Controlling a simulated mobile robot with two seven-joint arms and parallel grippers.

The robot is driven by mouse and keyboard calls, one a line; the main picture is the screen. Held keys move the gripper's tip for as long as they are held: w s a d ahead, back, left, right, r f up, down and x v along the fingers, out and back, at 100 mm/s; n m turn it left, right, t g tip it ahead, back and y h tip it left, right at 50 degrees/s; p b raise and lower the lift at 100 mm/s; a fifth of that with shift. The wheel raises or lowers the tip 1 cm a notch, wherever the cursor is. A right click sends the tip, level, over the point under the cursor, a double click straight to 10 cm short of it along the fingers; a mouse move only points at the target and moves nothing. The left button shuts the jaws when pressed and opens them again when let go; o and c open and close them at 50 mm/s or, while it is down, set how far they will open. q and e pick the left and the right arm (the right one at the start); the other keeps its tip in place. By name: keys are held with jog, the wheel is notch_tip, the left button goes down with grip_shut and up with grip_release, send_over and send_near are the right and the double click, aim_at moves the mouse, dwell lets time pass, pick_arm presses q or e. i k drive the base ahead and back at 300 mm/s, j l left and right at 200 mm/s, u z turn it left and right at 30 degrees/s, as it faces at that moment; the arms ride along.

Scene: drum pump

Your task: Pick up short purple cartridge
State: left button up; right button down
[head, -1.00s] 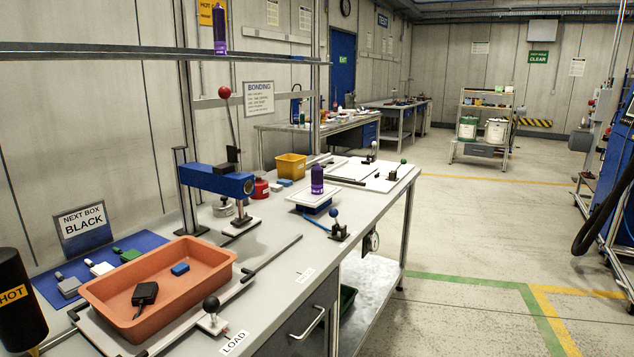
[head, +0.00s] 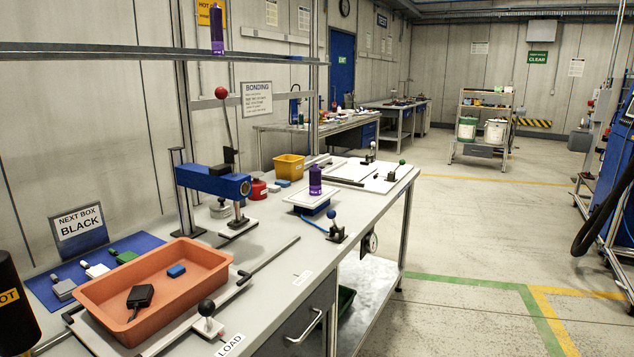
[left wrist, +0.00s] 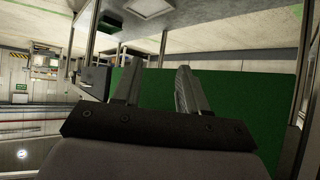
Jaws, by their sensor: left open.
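A purple cartridge (head: 315,182) stands upright on a white-topped blue stand (head: 314,202) on the workbench. Another purple cartridge (head: 217,36) stands on the high shelf at the upper left and looks slim. I cannot tell their true heights apart for certain. My left gripper (left wrist: 160,70) shows only in the left wrist view, its two fingers apart with nothing visible between them. A large green panel lies behind the fingers there, and no cartridge shows in that view. Neither gripper shows in the head view.
An orange tray (head: 108,316) with a black and a blue piece is at the front left. A blue press (head: 212,180) stands between it and the stand. A blue-knobbed clamp (head: 335,229) is close to the stand.

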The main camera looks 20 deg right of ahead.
aim_at(315, 172)
jog(key=i+l, duration=0.25)
jog(key=l, duration=0.2)
jog(key=i+l+z, duration=0.1)
jog(key=i+l, duration=0.2)
jog(key=l, duration=0.2)
jog(key=i+l, duration=0.25)
jog(key=l, duration=0.2)
